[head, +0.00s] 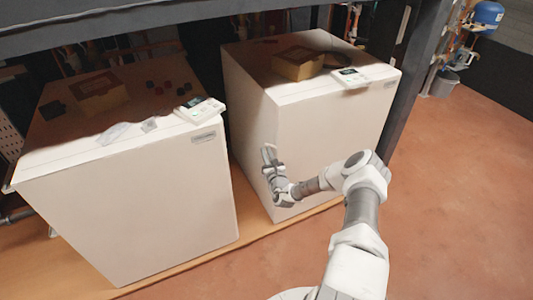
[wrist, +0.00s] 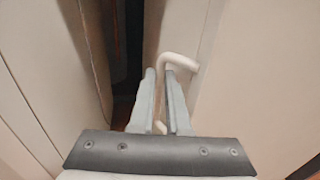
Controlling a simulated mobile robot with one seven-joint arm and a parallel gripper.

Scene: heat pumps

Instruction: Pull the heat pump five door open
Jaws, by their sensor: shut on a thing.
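Two white box-shaped units stand side by side in the head view, a left one (head: 130,205) and a right one (head: 330,130). I cannot read which is heat pump five. My gripper (head: 272,168) is at the left edge of the right unit's front. In the wrist view, my gripper (wrist: 160,76) is shut on a pale bent handle (wrist: 180,62) on the panel at the right (wrist: 250,90). The handle's upper end bends right to the panel; its middle is partly hidden by the fingers. Any opening of the door is too small to tell.
A dark narrow gap (wrist: 130,50) lies between the units. Boxes (head: 298,64) and small control panels (head: 350,76) sit on top. A dark post (head: 412,80) stands right of the right unit. The reddish floor (head: 460,200) is clear in front and right.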

